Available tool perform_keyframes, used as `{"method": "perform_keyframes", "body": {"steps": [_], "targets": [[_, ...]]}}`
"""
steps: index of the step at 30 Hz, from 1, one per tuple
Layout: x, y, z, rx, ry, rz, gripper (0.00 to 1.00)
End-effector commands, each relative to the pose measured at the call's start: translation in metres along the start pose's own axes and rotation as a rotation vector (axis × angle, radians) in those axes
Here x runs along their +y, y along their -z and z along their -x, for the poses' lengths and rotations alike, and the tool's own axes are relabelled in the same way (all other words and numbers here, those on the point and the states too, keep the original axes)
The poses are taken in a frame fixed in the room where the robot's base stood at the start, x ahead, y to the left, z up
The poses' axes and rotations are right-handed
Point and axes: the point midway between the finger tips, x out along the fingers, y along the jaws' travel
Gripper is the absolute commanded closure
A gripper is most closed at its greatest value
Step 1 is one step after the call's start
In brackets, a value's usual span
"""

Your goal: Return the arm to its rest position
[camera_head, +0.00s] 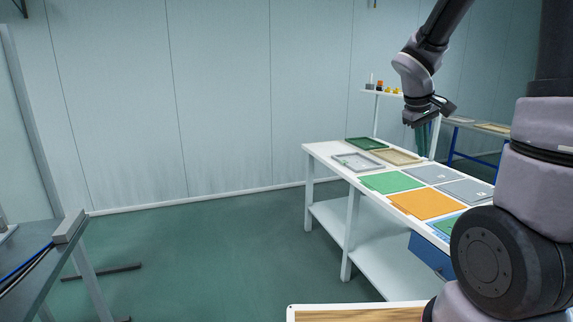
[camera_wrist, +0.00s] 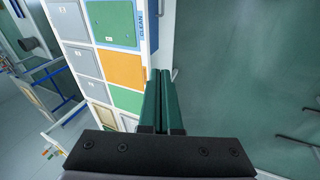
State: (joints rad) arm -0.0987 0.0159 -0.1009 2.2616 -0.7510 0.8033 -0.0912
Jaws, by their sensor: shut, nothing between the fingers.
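My gripper (camera_head: 422,138) hangs from my raised arm in the head view, above the far end of the white table (camera_head: 319,149). Its green fingers point down and sit close behind the table's right edge as seen from there. In the wrist view my gripper (camera_wrist: 166,76) shows two dark green fingers side by side, shut with nothing between them. The table with its coloured panels lies beyond the fingers to the left in that view.
The table carries a green panel (camera_head: 391,182), an orange panel (camera_head: 426,204), grey panels (camera_head: 431,173) and shallow trays (camera_head: 358,162). A shelf with small items (camera_head: 380,87) stands behind. A grey bench (camera_head: 40,258) is at left. Open green floor (camera_head: 220,255) lies between.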

Motion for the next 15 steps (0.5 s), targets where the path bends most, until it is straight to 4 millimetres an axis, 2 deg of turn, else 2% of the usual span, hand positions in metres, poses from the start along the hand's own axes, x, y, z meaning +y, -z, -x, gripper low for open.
{"method": "perform_keyframes", "body": {"steps": [1, 6, 12, 15], "targets": [[-0.002, -0.01, 0.023, 0.038, 0.031, -0.077, 1.0], [-0.022, -0.042, 0.083, 0.136, 0.162, -0.314, 1.0], [-0.054, -0.079, 0.145, 0.253, 0.338, -0.551, 1.0], [-0.069, -0.093, 0.167, 0.3, 0.418, -0.636, 1.0]]}}
